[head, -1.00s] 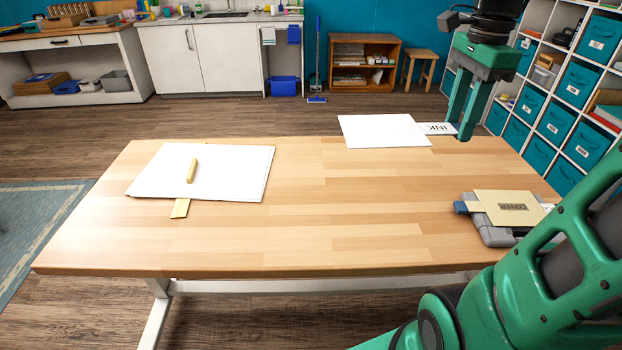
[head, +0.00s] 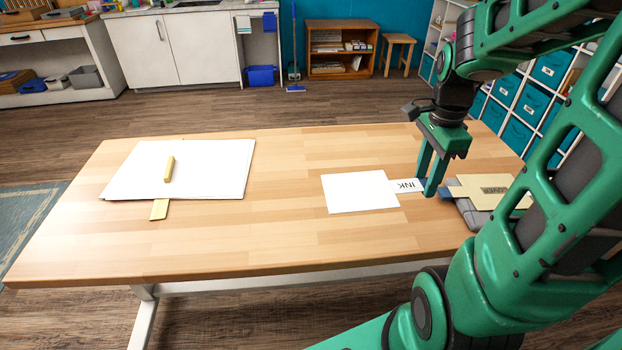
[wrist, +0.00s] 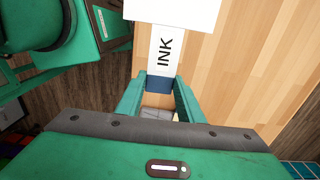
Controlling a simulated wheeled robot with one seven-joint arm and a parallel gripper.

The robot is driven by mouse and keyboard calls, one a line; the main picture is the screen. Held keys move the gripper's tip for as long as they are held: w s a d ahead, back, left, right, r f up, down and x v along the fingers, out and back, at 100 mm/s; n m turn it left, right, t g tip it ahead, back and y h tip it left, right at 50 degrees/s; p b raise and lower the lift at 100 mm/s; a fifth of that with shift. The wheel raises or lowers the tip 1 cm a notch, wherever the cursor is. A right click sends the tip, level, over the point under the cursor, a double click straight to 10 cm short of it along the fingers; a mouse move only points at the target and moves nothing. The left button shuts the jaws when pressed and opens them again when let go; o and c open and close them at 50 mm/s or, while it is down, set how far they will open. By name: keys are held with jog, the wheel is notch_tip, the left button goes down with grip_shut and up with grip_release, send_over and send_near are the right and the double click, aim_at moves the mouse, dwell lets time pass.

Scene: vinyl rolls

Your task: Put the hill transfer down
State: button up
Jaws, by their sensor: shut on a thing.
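The transfer, a blank white sheet (head: 355,193) with a white tab reading INK (head: 406,186) and a blue end, is at the right of the table in the head view. My gripper (head: 428,190) is shut on the tab's blue end, with the sheet out to the left. The sheet looks flat and low over the wood; I cannot tell whether it touches. In the wrist view the INK tab (wrist: 166,48) runs up from between my fingers (wrist: 160,90). The sheet (wrist: 175,12) shows only in part at the top. No hill picture shows on its face.
Just right of my gripper, a tan COVER card (head: 484,190) lies on a grey device (head: 478,217). At the left lies a larger white sheet (head: 215,165) with a tan tab (head: 159,209) and a yellow bar (head: 169,168) on it. The table's middle (head: 285,210) is clear.

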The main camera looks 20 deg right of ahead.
jog(key=f, duration=0.1)
jog(key=s+f, duration=0.1)
jog(key=f, duration=0.1)
jog(key=shift+s+a+f, duration=0.2)
jog(key=shift+a+f, duration=0.05)
jog(key=shift+a, duration=0.1)
send_over(411, 202)
notch_tip(411, 202, down, 7)
jog(key=shift+r, duration=0.1)
jog(key=shift+f, duration=2.15)
jog(key=o, duration=1)
